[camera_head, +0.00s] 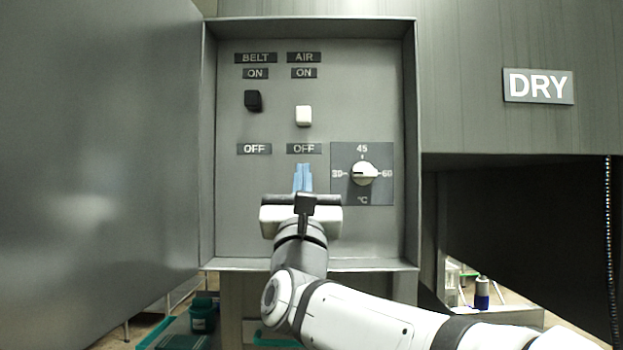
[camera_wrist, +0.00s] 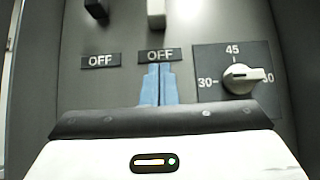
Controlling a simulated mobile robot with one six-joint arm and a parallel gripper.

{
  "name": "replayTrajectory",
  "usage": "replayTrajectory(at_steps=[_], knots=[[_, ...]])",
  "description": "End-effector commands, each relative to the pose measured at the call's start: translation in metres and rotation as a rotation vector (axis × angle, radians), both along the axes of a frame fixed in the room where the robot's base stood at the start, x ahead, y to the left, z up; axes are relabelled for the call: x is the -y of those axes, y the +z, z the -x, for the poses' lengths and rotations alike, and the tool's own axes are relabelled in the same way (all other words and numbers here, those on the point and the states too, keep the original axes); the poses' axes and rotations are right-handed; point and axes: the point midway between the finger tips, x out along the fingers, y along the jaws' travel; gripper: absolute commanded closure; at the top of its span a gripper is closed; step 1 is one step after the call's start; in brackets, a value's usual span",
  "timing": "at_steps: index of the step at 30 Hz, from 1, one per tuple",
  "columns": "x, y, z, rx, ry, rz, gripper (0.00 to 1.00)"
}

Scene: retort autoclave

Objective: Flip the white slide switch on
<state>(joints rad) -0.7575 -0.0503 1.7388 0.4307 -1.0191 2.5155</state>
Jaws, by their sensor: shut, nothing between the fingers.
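The white slide switch (camera_head: 304,116) sits on the grey panel under the AIR and ON labels, a little above its OFF label (camera_head: 304,148). Its lower part shows at the top of the wrist view (camera_wrist: 156,12). My gripper (camera_head: 303,168) is below the switch, with its blue fingertips shut together and empty. In the wrist view the fingertips (camera_wrist: 159,70) point up and overlap the lower edge of the OFF label. They are apart from the switch. How far they are from the panel surface I cannot tell.
A black switch (camera_head: 253,101) under the BELT label is left of the white one. A white dial (camera_head: 364,173) marked 30 to 60 is close right of my fingertips. The panel's box has a raised rim (camera_head: 410,120). A DRY sign (camera_head: 538,86) is farther right.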

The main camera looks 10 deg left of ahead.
Motion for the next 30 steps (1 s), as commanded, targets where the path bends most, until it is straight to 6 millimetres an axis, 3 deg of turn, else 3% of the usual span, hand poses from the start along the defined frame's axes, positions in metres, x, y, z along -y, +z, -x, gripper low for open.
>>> replayTrajectory(at_steps=[1,5,12,30], knots=[[-0.001,0.014,-0.009,0.000,-0.003,0.000,1.00],[-0.006,0.033,-0.027,0.000,-0.002,0.001,1.00],[-0.006,0.060,-0.023,0.000,0.001,0.000,1.00],[-0.013,0.070,-0.018,0.002,0.015,-0.001,1.00]])
